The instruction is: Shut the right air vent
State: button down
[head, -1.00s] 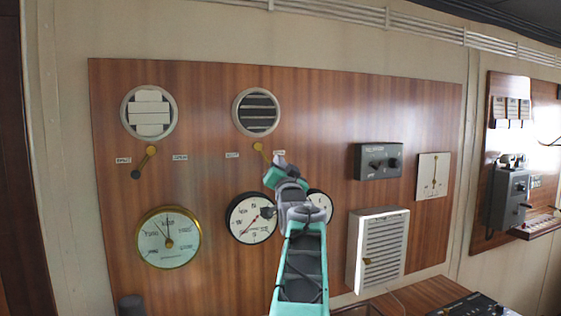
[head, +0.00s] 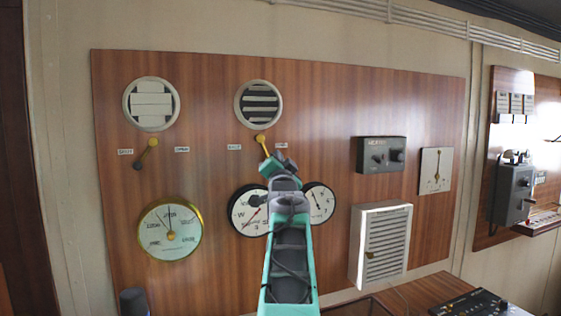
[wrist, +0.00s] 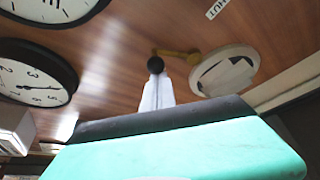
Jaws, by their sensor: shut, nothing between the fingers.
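The right air vent (head: 259,104) is a round cream ring with light slats and dark gaps between them. Its yellow lever (head: 262,145) hangs from a pivot below the vent, pointing down and slightly right between the two labels. My gripper (wrist: 157,82) is shut and empty. Its fingertips are at the lever's black knob (wrist: 155,64) and seem to touch it. In the head view my gripper hides the knob. The wrist view also shows the vent at the right of the lever. The "SHUT" label (head: 234,147) is left of the lever.
The left vent (head: 152,104) has closed slats, and its lever (head: 147,153) points down-left. Clock (head: 249,211) and a second dial (head: 319,203) sit close below my gripper. A brass gauge (head: 170,230), heater box (head: 381,154) and louvred box (head: 381,244) are also on the panel.

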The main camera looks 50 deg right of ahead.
jog(key=w+a+m+g, duration=0.1)
jog(key=m, duration=0.2)
jog(key=w+a+m+g+b, duration=0.1)
jog(key=a+m, duration=0.1)
jog(key=m, duration=0.2)
jog(key=w+a+m+g+y+b, duration=0.1)
jog(key=a+m+g, duration=0.1)
jog(key=m, duration=0.2)
jog(key=shift+w+f, duration=0.1)
jog(key=shift+f, duration=0.3)
jog(key=shift+a+r, duration=0.1)
jog(key=shift+a, duration=0.1)
jog(key=s+a+b, duration=0.4)
jog(key=s, duration=0.4)
jog(key=shift+a+b, duration=0.3)
